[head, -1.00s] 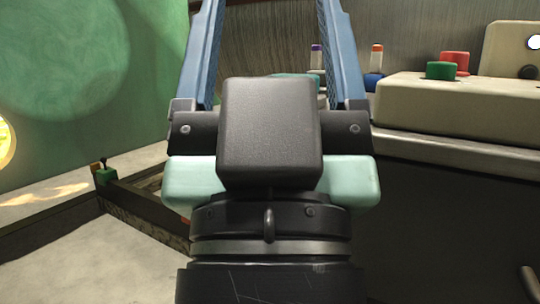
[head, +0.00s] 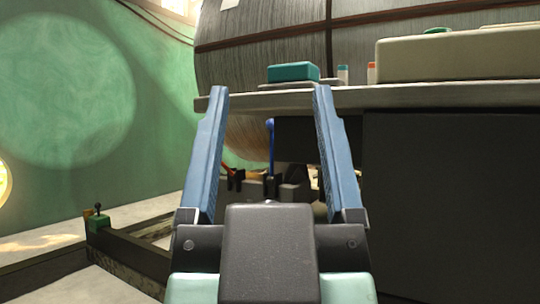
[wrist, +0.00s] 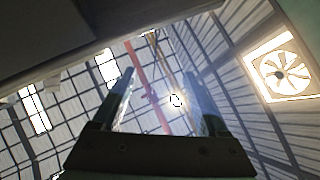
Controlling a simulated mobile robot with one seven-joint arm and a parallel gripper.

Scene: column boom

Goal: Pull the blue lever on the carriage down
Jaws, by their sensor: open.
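The blue lever (head: 270,140) stands upright, a thin rod with a rounded top, in the head view below the counter edge. It shows in the gap between my fingers, farther away than they are. Its foot meets a dark carriage (head: 291,190), partly hidden behind my gripper. My gripper (head: 270,94) is open and empty, its two blue fingers spread and pointing up in the picture. It touches nothing that I can see. In the wrist view the open fingers (wrist: 160,78) point toward the roof, and no lever shows.
A red lever (head: 226,168) in a black bracket sits left of the blue one. The counter (head: 440,95) overhangs above, with a teal box (head: 293,73) on it. A dark cabinet (head: 450,200) fills the right. A small green lever box (head: 98,221) stands at left on a beam.

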